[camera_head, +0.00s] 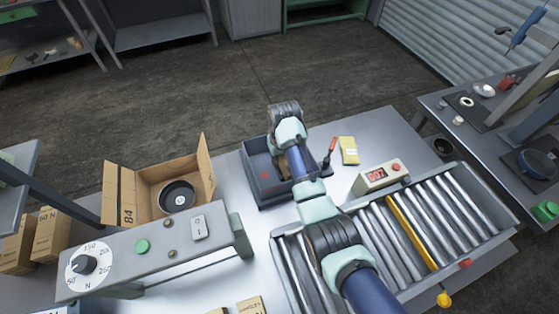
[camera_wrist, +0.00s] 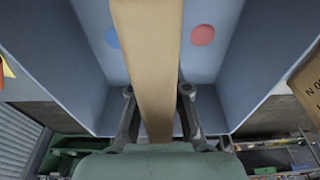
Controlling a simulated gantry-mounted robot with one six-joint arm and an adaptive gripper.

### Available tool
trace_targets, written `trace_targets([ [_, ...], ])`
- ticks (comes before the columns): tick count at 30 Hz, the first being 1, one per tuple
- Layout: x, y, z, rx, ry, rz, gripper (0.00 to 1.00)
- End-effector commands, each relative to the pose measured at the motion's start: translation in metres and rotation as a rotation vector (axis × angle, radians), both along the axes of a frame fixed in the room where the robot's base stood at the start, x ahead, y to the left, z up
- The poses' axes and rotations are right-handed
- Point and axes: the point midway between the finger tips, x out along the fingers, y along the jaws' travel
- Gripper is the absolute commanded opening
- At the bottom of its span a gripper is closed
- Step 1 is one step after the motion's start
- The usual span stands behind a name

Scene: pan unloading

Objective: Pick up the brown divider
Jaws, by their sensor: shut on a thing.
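The brown divider (camera_wrist: 150,50) is a long flat cardboard strip. In the wrist view it runs from the top edge down between the two fingers of my gripper (camera_wrist: 157,95), which is shut on it. A strip of brown (camera_head: 297,165) also shows under my arm in the head view. The divider is over or inside a blue-grey bin (camera_wrist: 225,60), which shows as a dark tray (camera_head: 262,187) on the table in the head view. I cannot tell whether the divider touches the bin floor. My fingertips are hidden by my arm in the head view.
An open cardboard box (camera_head: 145,185) holds a black pan (camera_head: 178,196) left of the bin. A control panel (camera_head: 150,248) stands in front of it. A roller conveyor (camera_head: 420,235), a counter display (camera_head: 380,176) and a yellow card (camera_head: 349,150) are to the right.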

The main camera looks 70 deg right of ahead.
Motion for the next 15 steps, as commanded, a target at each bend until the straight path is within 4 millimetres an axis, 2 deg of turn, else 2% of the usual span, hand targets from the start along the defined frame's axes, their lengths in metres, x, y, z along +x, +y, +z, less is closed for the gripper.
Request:
trace_targets([
  [1, 0.001, -0.001, 0.02, -0.004, -0.004, 0.0, 0.0],
  [6, 0.001, -0.001, 0.079, -0.006, -0.006, 0.0, 0.0],
  [12, 0.001, -0.001, 0.146, -0.003, -0.003, 0.0, 0.0],
  [15, 0.0, 0.0, 0.17, -0.001, -0.001, 0.0, 0.0],
])
